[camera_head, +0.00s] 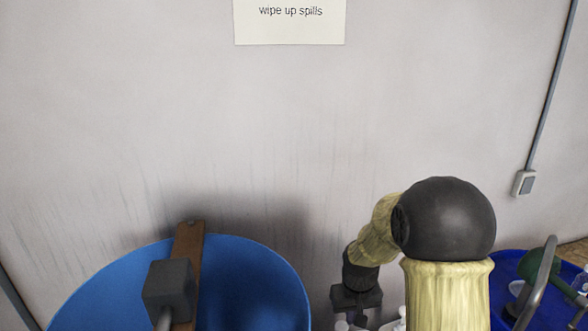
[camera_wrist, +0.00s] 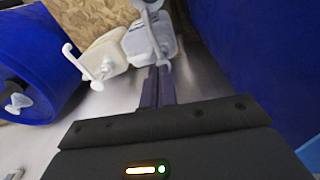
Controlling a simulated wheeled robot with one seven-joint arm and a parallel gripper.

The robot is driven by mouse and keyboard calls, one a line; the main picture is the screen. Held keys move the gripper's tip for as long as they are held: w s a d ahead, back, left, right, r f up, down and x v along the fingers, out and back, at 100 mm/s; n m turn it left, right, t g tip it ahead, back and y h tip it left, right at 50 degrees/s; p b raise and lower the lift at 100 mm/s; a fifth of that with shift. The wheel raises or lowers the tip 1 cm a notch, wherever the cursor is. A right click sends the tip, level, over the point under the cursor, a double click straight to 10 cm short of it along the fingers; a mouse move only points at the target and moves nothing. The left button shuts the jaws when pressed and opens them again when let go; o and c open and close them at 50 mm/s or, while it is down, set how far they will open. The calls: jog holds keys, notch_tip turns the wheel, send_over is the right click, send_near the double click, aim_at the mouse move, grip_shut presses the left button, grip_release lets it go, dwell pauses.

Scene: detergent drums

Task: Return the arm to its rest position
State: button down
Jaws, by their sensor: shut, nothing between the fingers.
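My arm rises at the right of the head view, with a black rounded joint and cream links, and bends down toward the floor area between two blue drums. My gripper (camera_wrist: 158,72) shows in the wrist view with its two dark fingers together and nothing between them. In the head view the dark wrist end is low in the picture, and the fingertips cannot be made out. The fingers point toward pale jugs (camera_wrist: 104,58) with handles; I cannot tell whether they touch.
A large open blue drum (camera_head: 255,262) with a brown board (camera_head: 188,246) and a grey block stands left of my arm. Another blue container (camera_head: 507,264) is at the right. Blue surfaces flank my gripper at the left (camera_wrist: 40,60) and right (camera_wrist: 255,60). A wall with a paper sign (camera_head: 290,22) stands behind.

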jog(key=s+r+m+t+b, duration=0.1)
jog(key=s+b, duration=0.2)
jog(key=s, duration=1.1)
jog(key=shift+r, duration=0.4)
